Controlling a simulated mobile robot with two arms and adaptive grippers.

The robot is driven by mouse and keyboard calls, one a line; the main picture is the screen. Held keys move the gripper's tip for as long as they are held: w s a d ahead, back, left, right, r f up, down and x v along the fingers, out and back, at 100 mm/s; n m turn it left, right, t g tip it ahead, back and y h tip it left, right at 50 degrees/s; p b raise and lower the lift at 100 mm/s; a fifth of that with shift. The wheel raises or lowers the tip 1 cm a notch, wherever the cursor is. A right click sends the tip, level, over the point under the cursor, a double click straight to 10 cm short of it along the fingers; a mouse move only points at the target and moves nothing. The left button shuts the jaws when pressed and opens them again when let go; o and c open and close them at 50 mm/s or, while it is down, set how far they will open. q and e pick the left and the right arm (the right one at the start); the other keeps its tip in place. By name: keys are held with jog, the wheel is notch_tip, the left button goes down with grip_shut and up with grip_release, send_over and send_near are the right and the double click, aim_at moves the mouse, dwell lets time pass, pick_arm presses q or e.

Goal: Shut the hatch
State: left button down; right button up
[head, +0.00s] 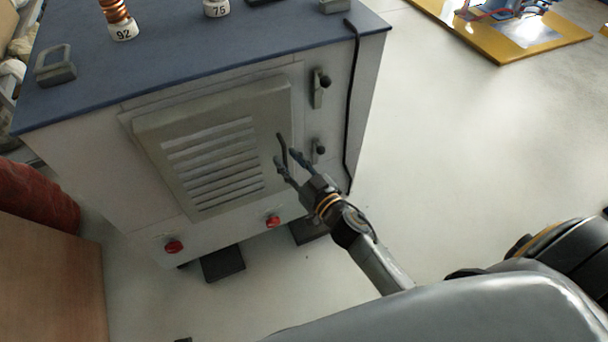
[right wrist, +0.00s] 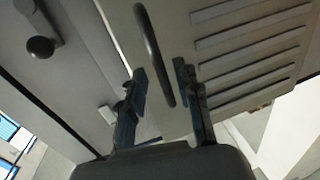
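The hatch (head: 212,150) is a beige louvred panel on the front of a grey machine cabinet. It stands out from the cabinet face; how far it is open is hard to tell. Its dark bar handle (head: 282,150) is near its right edge. My right gripper (head: 288,161) is at the handle with its fingers apart. In the right wrist view the handle (right wrist: 153,50) runs between the open fingers (right wrist: 160,80), with gaps on both sides. Two latches with black knobs, upper (head: 319,87) and lower (head: 317,149), sit right of the hatch. My left gripper is out of view.
The cabinet's blue top (head: 200,45) carries numbered parts and a grey handle. Two red buttons (head: 272,221) are below the hatch. A black cable (head: 351,110) runs down the right side. A wooden panel (head: 50,275) is at lower left.

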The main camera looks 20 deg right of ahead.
jog(key=v, duration=1)
